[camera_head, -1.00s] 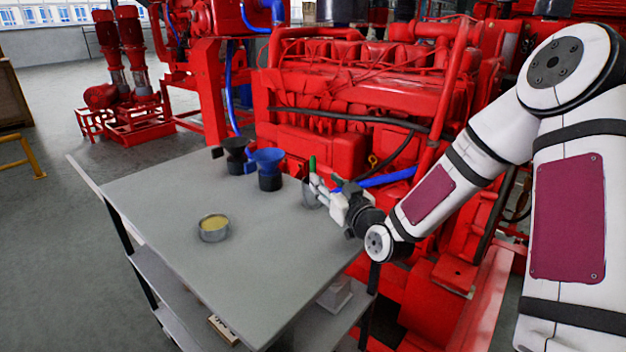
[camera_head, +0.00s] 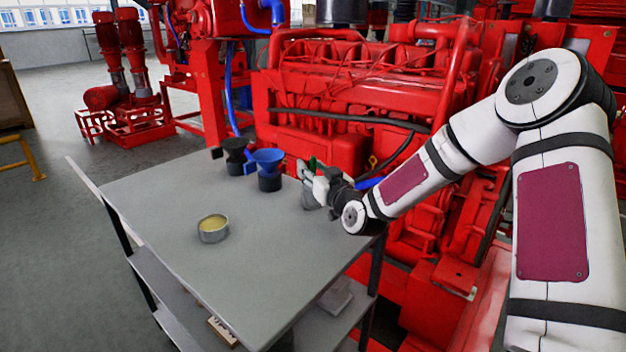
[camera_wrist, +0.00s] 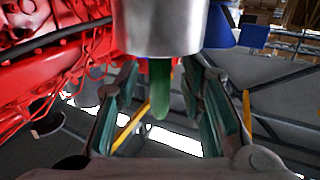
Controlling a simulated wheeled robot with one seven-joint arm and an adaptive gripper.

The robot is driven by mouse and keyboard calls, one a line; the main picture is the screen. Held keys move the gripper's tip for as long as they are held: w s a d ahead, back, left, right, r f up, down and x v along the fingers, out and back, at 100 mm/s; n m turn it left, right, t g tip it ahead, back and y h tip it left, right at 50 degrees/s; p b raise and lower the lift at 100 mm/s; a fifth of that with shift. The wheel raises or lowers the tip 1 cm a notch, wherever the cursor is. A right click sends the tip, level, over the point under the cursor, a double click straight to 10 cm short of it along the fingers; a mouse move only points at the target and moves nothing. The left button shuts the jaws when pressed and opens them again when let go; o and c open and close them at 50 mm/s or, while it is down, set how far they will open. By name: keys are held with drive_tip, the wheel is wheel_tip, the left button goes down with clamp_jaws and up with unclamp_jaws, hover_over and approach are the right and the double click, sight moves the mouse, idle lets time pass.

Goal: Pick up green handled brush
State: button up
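The green handled brush (camera_head: 312,162) stands in a metal cup (camera_head: 308,199) at the right side of the grey table; only its green handle shows. In the wrist view the green handle (camera_wrist: 161,90) projects from the shiny metal cup (camera_wrist: 157,28), which looks upside down there. My gripper (camera_head: 310,178) is at the cup, largely overlapping it in the head view. In the wrist view my gripper (camera_wrist: 160,78) is open, with one finger on each side of the handle and visible gaps between. The brush's lower end is hidden inside the cup.
A round tin with yellow content (camera_head: 213,228) sits mid-table. The red engine (camera_head: 350,95) is close behind the table. The front of the tabletop is clear.

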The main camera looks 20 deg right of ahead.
clamp_jaws()
drive_tip(key=shift+r, duration=0.1)
